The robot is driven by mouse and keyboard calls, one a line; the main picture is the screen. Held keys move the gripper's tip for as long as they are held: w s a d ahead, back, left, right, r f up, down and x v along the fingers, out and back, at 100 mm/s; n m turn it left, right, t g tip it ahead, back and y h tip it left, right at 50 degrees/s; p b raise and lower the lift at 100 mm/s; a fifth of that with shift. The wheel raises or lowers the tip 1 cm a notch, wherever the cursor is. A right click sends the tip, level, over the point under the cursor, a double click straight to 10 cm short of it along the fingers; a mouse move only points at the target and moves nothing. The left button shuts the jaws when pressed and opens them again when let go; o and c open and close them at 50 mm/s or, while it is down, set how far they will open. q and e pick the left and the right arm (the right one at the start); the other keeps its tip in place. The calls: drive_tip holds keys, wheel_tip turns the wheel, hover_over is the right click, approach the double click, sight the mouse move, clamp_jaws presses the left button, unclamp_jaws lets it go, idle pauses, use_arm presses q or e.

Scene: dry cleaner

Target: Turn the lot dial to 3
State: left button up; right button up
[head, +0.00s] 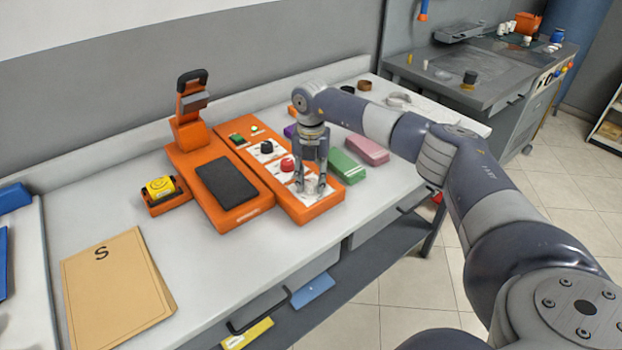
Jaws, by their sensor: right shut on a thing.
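An orange control panel (327,203) lies on the bench. From back to front it carries a green switch (236,139), a black knob (267,147) and a red knob (287,165), with a pale dial at the front end. My right gripper (310,187) points down over that front end and is shut on the pale dial, its fingers on either side. The fingers hide most of the dial, and I cannot read its marks or setting. My left gripper is out of view.
An orange press base with a black pad (227,185) stands left of the panel, with a yellow device (160,187) beside it. A green block (347,166) and a pink block (366,149) lie close on the right. A tan envelope marked S (115,285) lies front left.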

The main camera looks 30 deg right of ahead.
sight(311, 182)
drive_tip(key=o, duration=1.1)
drive_tip(key=shift+r, duration=0.25)
wheel_tip(311, 182, up, 12)
drive_tip(key=shift+f, duration=0.2)
drive_tip(key=shift+f, duration=0.15)
